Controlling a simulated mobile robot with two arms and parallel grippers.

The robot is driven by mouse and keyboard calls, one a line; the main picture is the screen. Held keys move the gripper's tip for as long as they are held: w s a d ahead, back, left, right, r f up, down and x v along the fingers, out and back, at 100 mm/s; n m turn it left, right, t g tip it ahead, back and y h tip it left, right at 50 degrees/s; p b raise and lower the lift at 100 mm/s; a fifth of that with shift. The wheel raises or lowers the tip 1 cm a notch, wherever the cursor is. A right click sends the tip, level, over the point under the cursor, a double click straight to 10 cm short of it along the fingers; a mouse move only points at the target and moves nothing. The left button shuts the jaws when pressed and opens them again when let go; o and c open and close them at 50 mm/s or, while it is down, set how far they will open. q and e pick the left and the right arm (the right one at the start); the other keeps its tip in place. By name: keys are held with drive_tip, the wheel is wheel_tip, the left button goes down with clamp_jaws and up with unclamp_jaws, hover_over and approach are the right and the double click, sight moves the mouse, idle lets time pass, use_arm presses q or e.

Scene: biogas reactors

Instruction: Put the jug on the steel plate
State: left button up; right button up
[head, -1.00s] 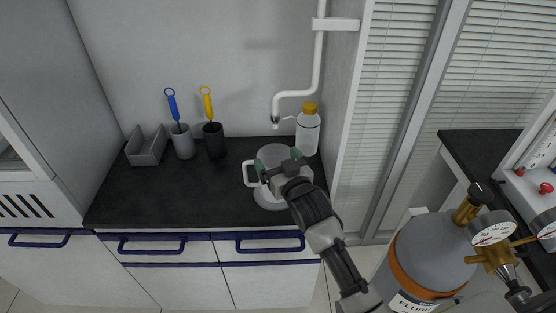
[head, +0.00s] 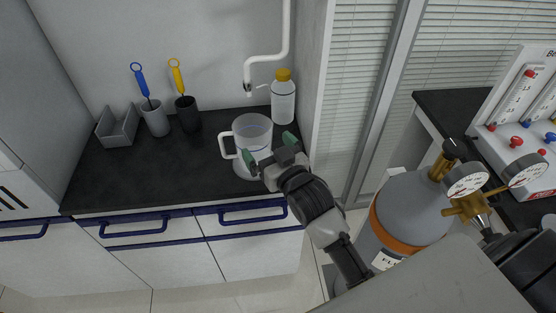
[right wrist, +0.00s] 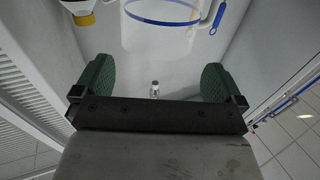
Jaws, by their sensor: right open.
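The jug (head: 253,132) is clear, with a white handle on its left and a blue ring. It stands upright near the front right of the dark counter, and appears to be on the round steel plate (head: 241,173). The plate's rim shows at the jug's lower left; the rest is hidden. My right gripper (head: 269,150) is open and empty, its green fingers just in front of the jug. My left gripper is not visible.
Two brush holders (head: 155,117) (head: 187,113) and a grey rack (head: 117,127) stand at the back left. A grey gas cylinder (head: 412,209) with gauges is at the right.

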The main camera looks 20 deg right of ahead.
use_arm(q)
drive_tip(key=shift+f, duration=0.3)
use_arm(e)
drive_tip(key=shift+s+d, duration=0.15)
drive_tip(key=shift+s, duration=1.05)
drive_tip(key=shift+s+d, duration=0.1)
drive_tip(key=shift+s, duration=1.05)
drive_tip(key=shift+f, duration=0.1)
